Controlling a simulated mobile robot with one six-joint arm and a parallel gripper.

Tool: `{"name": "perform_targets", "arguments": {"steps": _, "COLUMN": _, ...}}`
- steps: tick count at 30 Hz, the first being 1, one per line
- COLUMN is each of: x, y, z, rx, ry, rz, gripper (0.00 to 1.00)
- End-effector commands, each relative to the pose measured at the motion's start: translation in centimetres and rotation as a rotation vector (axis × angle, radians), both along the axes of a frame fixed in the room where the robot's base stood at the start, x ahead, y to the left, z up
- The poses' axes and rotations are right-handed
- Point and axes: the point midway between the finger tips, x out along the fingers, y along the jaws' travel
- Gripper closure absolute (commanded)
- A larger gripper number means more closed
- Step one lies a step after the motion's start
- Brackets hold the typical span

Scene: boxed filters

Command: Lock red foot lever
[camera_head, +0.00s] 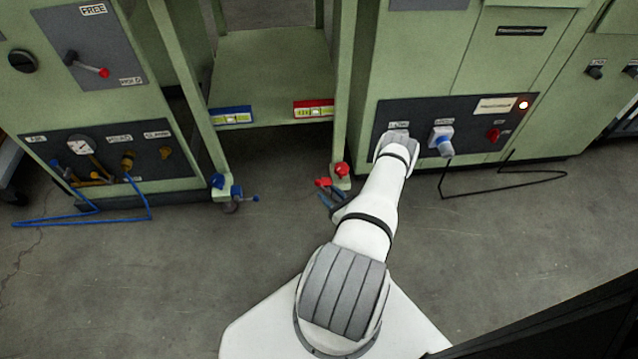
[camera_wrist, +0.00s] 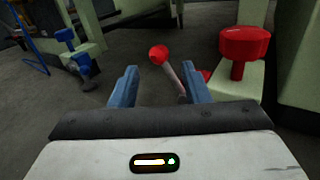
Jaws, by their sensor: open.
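The red foot lever shows in the wrist view as a red ball (camera_wrist: 159,55) on a pale rod that slants down to the right. In the head view its red end (camera_head: 322,182) is beside the right cart leg. A red knob (camera_wrist: 245,44) stands on the pale green foot to the right; it also shows in the head view (camera_head: 342,169). My gripper (camera_wrist: 159,69) is open, with its blue fingers apart. The ball appears between and beyond the fingertips, and the gripper holds nothing. Contact with the rod cannot be told.
A blue foot knob (camera_head: 217,180) and blue lever (camera_head: 255,198) are at the left cart leg. Green machines stand on both sides of the shelf cart (camera_head: 268,70). A blue hose (camera_head: 90,219) lies on the floor at left. The grey floor in front is clear.

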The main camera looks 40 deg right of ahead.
Motion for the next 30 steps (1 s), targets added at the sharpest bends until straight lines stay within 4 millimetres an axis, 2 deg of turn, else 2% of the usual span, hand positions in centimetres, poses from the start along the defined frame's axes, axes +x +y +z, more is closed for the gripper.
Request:
{"name": "perform_targets", "arguments": {"steps": 6, "x": 3.8, "y": 0.3, "z": -0.2, "rx": -0.003, "ry": -0.001, "rz": 0.007, "gripper": 0.57}}
{"name": "perform_targets", "arguments": {"steps": 12, "x": 5.9, "y": 0.3, "z": 0.0, "rx": -0.002, "ry": -0.001, "rz": 0.006, "gripper": 0.57}}
{"name": "perform_targets", "arguments": {"steps": 22, "x": 6.4, "y": 0.3, "z": 0.1, "rx": -0.001, "ry": 0.000, "rz": 0.005, "gripper": 0.57}}
{"name": "perform_targets", "arguments": {"steps": 30, "x": 6.4, "y": 0.4, "z": 0.1, "rx": -0.001, "ry": 0.000, "rz": 0.006, "gripper": 0.79}}
